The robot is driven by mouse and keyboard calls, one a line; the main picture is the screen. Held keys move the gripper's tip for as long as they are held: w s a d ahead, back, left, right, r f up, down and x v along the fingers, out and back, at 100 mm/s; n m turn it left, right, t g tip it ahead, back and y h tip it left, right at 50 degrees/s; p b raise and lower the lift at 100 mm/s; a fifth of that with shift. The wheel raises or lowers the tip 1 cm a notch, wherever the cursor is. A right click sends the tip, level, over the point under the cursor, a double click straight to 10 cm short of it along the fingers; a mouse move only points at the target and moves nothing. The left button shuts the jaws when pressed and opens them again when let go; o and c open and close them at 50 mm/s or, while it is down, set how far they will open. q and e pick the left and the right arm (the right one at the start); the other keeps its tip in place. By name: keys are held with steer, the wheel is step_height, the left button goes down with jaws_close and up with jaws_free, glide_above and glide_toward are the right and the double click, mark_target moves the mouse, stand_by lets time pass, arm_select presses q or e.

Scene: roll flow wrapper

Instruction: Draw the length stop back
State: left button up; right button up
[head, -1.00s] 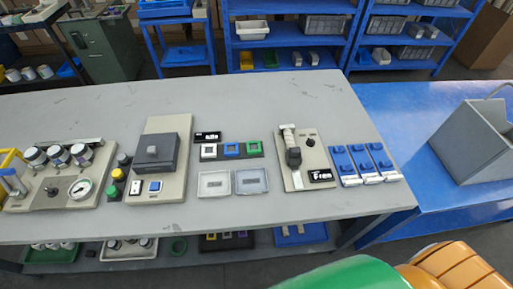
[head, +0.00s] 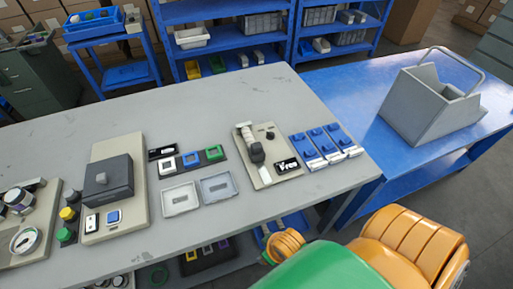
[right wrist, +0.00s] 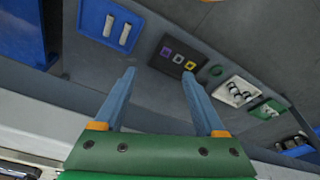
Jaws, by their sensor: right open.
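A beige panel (head: 283,180) near the right end of the grey table carries a pale upright-looking bar (head: 246,134) with a dark grip-like part (head: 257,153), a black knob (head: 270,135) and a small black display (head: 286,166). Which part is the length stop I cannot tell for sure; the dark part on the bar looks most like it. In the right wrist view my right gripper (right wrist: 158,75) is open and empty, fingers apart, near the table edge and above the lower shelf. Nothing is between its fingertips. My left gripper is not in view.
Blue-and-white blocks (head: 325,145) stand right of the panel, two shallow trays (head: 218,187) left of it. A dark grey box unit (head: 108,181) stands further left. A grey bin (head: 430,105) sits on the blue table. The grey table's back is clear.

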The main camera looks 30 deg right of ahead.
mark_target(258, 146)
step_height(258, 146, up, 10)
steer(key=w+t+b, duration=0.1)
steer(key=w+d+t, duration=0.1)
steer(key=w, duration=0.2)
steer(key=w+d+r+m+t, duration=0.1)
steer(key=w+d+t, duration=0.1)
steer(key=w, duration=0.1)
steer(key=w+d+m+t+h, duration=0.1)
steer(key=w, duration=0.3)
steer(key=shift+w+d+r+t, duration=0.1)
steer(key=shift+d+r+t, duration=0.2)
steer(key=shift+r, duration=0.1)
steer(key=w+d+r+m+t, duration=0.1)
steer(key=w+d, duration=0.1)
steer(key=w+d+r+t+h, duration=0.1)
steer(key=w+d+r+t, duration=0.1)
steer(key=w, duration=0.1)
steer(key=w+d+r+m+t+h, duration=0.1)
steer(key=w+d, duration=0.1)
steer(key=shift+w+d+r+m+t, duration=0.3)
steer(key=shift+w+d+r, duration=0.05)
steer(key=shift+r, duration=0.05)
steer(key=b+x, duration=0.1)
steer(key=x, duration=0.6)
steer(key=shift+d+r, duration=0.1)
steer(key=shift+r, duration=0.05)
steer(key=shift+s, duration=0.15)
jaws_close()
